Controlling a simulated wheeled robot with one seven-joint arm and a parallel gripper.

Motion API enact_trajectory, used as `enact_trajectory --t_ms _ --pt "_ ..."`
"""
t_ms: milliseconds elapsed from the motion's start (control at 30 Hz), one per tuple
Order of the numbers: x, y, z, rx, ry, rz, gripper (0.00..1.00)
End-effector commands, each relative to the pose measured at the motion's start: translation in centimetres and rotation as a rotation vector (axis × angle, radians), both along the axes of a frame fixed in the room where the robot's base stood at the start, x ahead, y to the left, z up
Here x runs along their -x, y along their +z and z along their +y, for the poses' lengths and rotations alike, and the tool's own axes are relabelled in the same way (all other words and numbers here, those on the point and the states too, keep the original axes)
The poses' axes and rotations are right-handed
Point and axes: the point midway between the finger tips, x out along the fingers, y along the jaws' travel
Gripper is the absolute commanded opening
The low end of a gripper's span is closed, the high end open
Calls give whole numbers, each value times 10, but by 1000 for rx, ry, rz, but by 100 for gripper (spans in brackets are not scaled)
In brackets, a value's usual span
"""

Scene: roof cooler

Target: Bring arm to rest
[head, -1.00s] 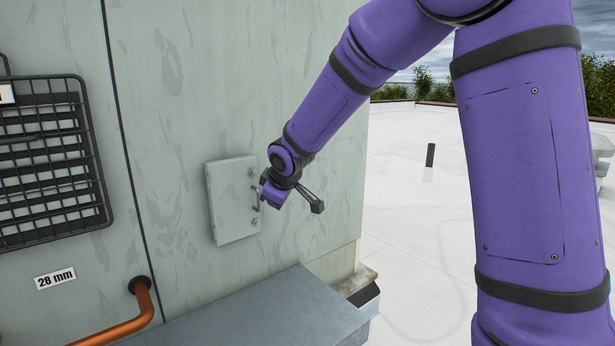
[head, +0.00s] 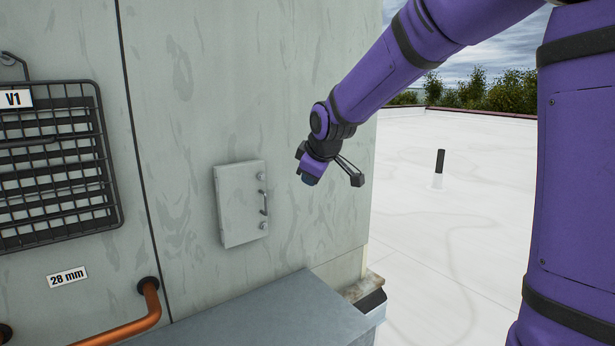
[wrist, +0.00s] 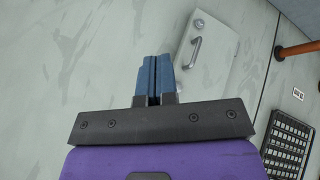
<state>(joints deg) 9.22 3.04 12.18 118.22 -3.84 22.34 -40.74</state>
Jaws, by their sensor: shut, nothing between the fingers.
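My purple arm reaches in from the upper right of the head view. My gripper (head: 309,180) hangs in front of the grey wall, to the right of a small closed access door, with a gap between them. In the wrist view the two blue fingers of my gripper (wrist: 153,78) are together with nothing between them. The small door (head: 241,203) has a handle on its right side and looks shut. It also shows in the wrist view, where the door (wrist: 205,55) lies just beyond the fingers and is partly hidden by my gripper.
A black wire grille (head: 55,165) with a V1 label is on the wall at left. A "28 mm" label (head: 67,277) and a copper pipe (head: 125,328) are below it. A grey metal ledge (head: 270,315) juts out under the door.

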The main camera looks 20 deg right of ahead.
Motion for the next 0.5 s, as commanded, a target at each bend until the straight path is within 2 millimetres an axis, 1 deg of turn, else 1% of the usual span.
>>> enact_trajectory --t_ms 167,267,367,467,500 --pt "2 4 -2 -1 0 -1 0" --pt "9 8 -2 -7 -14 2 0" --pt "30 17 -2 -22 -53 10 0" --pt "64 29 -3 -52 -117 24 0" --pt "79 33 -4 -65 -148 32 0"
